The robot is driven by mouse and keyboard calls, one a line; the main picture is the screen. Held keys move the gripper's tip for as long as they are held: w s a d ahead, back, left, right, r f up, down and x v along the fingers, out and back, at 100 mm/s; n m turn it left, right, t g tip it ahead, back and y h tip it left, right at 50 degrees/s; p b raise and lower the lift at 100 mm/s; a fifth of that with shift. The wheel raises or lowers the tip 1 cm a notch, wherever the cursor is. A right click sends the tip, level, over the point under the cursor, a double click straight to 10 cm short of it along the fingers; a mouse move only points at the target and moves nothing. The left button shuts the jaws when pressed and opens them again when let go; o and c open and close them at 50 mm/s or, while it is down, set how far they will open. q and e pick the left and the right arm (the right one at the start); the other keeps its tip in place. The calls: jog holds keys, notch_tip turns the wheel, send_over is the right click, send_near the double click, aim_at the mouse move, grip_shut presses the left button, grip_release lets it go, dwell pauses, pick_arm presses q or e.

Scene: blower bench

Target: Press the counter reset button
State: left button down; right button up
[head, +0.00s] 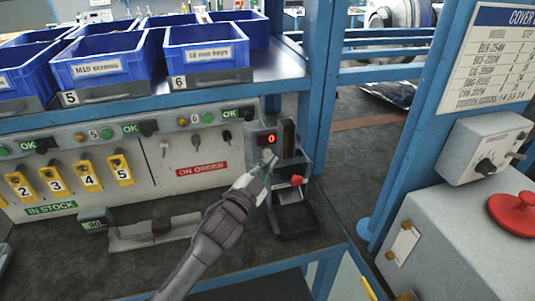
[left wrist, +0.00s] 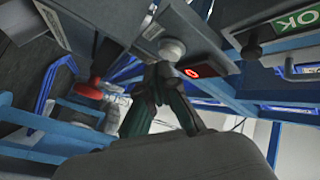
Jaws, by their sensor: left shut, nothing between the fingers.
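The counter (head: 270,139) is a small box with a red lit display reading 0, at the right end of the grey panel. The display also shows in the left wrist view (left wrist: 191,71). A pale round button (left wrist: 172,48) sits beside the display in the left wrist view. My left gripper (head: 267,160) is shut and empty, its fingertips just below the display in the head view. In the left wrist view its closed tips (left wrist: 164,70) are right at the button; I cannot tell whether they touch. In the head view the fingertips largely hide the button. My right gripper is not in view.
A red-knobbed lever (head: 297,180) and a dark tray (head: 312,223) are just right of my left gripper. Yellow numbered tags (head: 87,175) hang on the panel. Blue bins (head: 107,70) fill the shelf above. A red mushroom button (head: 516,212) is at the far right.

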pick_arm(q)
jog(key=shift+s, duration=0.3)
jog(key=shift+d, duration=0.1)
jog(key=s, duration=0.1)
jog(key=s+d+p, duration=0.1)
jog(key=s, duration=0.2)
jog(key=shift+s+d, duration=0.25)
jog(key=shift+s, duration=0.15)
dwell(0.6)
